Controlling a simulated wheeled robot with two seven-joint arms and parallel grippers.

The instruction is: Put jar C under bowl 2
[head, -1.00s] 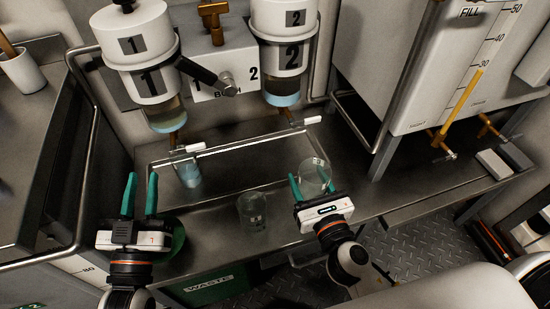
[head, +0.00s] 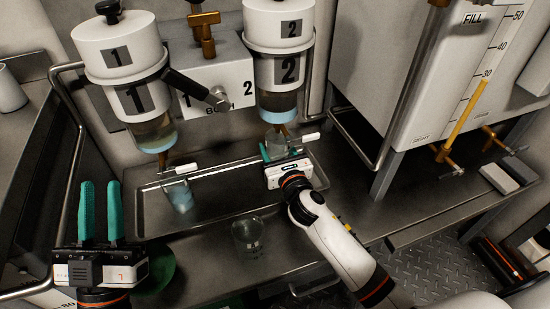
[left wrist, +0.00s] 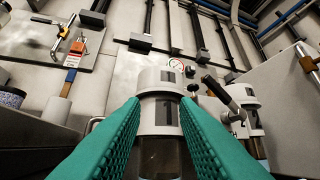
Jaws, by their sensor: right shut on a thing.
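Bowl 2 (head: 278,72) is a white cylinder with a clear lower part holding pale blue liquid, and a brass outlet below it. My right gripper (head: 278,152) is shut on a clear jar (head: 275,142), upright below bowl 2; the jar overlaps the outlet in the picture. Its letter cannot be read, and the gripper hides its lower part. I cannot tell whether it touches the tray. My left gripper (head: 101,184) is open and empty at the lower left, away from the jars. In the left wrist view its green fingers (left wrist: 160,100) stand apart with nothing between them.
Bowl 1 (head: 122,75) hangs to the left, with a jar of bluish liquid (head: 180,197) below it in the shallow tray (head: 225,186). Another clear jar (head: 248,238) stands on the counter in front. A tall tank (head: 395,90) is at the right.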

